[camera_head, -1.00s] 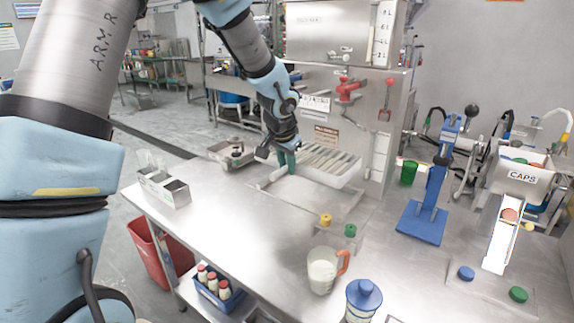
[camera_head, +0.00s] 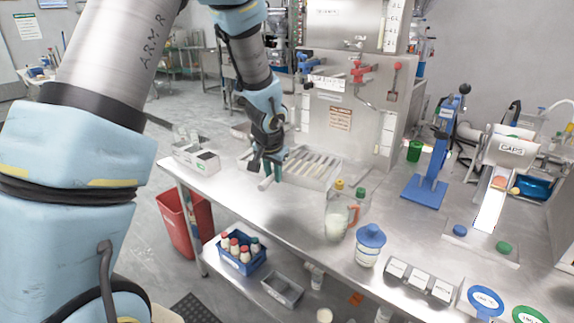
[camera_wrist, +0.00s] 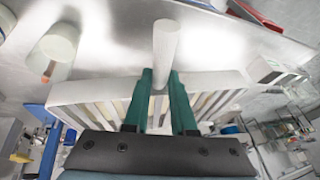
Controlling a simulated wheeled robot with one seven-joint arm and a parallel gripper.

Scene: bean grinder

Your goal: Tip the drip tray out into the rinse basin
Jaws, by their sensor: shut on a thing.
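The drip tray (camera_head: 325,176) is a pale, shallow tray with slats inside, in front of the steel machine. In the wrist view the drip tray (camera_wrist: 90,91) lies beyond my fingers, its slats partly hidden by them. My gripper (camera_head: 271,172) is at the tray's left end in the head view. Its green fingers (camera_wrist: 162,82) are shut on the tray's pale round handle (camera_wrist: 167,42). I cannot pick out the rinse basin with certainty.
A steel machine (camera_head: 345,110) rises behind the tray. A jug (camera_head: 338,219) and a blue-lidded container (camera_head: 370,247) stand near the counter's front edge. A white-grey box (camera_head: 196,157) is left of my gripper. A blue stand (camera_head: 427,185) is to the right. The counter's front left is clear.

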